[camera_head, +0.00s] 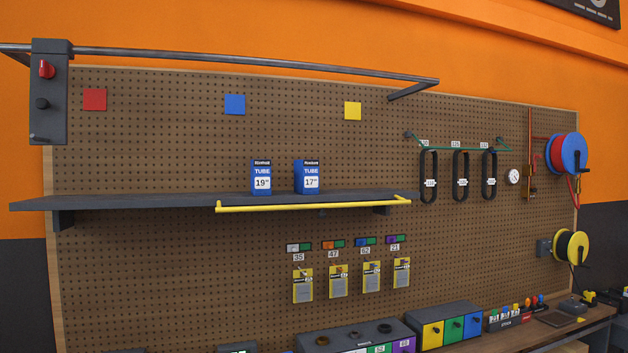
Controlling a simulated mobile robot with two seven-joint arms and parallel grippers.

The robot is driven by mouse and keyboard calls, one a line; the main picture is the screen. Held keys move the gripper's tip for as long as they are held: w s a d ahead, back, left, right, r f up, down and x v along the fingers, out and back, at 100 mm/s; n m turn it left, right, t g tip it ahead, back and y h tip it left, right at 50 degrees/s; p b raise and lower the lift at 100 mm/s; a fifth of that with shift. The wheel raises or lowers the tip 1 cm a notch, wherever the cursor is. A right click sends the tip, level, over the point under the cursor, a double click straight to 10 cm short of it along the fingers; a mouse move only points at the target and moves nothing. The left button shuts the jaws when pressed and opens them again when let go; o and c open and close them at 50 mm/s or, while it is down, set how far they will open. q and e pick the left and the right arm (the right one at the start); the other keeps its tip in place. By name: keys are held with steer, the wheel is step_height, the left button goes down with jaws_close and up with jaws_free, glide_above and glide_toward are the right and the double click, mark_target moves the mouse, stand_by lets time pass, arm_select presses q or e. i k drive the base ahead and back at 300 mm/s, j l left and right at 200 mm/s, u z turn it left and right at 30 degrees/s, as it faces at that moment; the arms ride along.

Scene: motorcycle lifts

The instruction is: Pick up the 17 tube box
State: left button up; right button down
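The 17 tube box (307,177) is a small blue box with a white label reading 17". It stands upright on a dark wall shelf (140,201), toward the shelf's right part. A similar blue box marked 19" (262,178) stands to its left with a small gap between them. Neither of my grippers shows in the head view.
A yellow rail (310,205) runs along the shelf's front right edge, below the boxes. A grey bar (240,60) crosses above the shelf. Packets (303,286) hang on the pegboard below. A workbench (560,335) with bins stands at the lower right.

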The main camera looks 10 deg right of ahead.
mark_target(306, 171)
steer(key=z, duration=0.3)
steer(key=i+l+u, duration=0.4)
steer(key=l, duration=0.25)
steer(key=i+l+u, duration=0.35)
steer(key=l, duration=0.4)
